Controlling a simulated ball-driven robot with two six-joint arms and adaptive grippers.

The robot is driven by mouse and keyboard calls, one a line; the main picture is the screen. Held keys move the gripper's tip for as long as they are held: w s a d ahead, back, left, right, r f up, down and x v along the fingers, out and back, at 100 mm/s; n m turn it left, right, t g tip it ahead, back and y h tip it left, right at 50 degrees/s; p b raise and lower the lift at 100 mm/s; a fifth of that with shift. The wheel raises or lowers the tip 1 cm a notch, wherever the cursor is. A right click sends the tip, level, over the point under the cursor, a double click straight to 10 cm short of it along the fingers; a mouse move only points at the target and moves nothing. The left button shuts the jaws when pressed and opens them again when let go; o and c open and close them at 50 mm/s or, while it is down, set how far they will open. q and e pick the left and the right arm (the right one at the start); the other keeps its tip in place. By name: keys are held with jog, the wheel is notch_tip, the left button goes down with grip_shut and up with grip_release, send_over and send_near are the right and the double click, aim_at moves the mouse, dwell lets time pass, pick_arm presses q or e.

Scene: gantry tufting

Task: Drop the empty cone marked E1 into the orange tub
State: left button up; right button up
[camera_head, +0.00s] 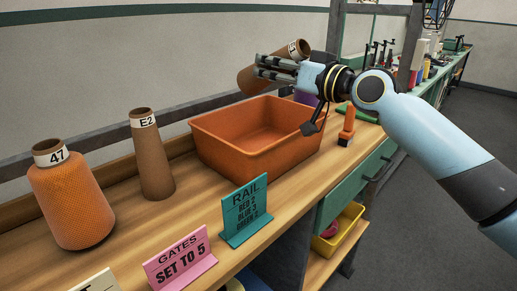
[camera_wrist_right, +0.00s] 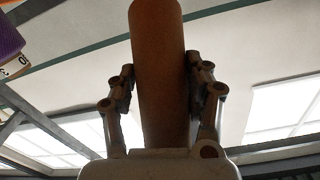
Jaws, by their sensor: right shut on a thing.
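My right gripper (camera_head: 276,68) is shut on a brown cone (camera_head: 250,80), which is bare of yarn and tilted. Its white label (camera_head: 296,48) is mostly turned away, so I cannot read the mark. The cone is above the far rim of the orange tub (camera_head: 213,143), and the tub's visible inside is empty. In the right wrist view the cone (camera_wrist_right: 160,75) stands between the two fingers (camera_wrist_right: 160,90). Another bare brown cone, marked E2 (camera_head: 152,160), stands upright left of the tub. My left gripper is not in view.
An orange yarn cone marked 47 (camera_head: 70,200) stands at the left. A teal RAIL sign (camera_head: 244,212) and a pink GATES sign (camera_head: 180,262) stand in front of the tub. A small orange tool (camera_head: 347,127) is right of it. A purple cone (camera_wrist_right: 8,38) is partly visible.

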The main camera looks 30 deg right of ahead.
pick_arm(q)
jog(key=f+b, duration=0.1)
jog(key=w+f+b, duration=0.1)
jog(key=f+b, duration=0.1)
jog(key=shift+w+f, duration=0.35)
pick_arm(e)
notch_tip(320, 180, down, 5)
jog(key=shift+r, duration=0.2)
jog(key=o, duration=1.4)
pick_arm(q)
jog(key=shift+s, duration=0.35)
pick_arm(e)
jog(key=shift+o, duration=0.2)
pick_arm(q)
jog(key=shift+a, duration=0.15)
pick_arm(e)
jog(key=v, duration=0.7)
jog(key=shift+s+d, duration=0.1)
jog(key=shift+s, duration=0.15)
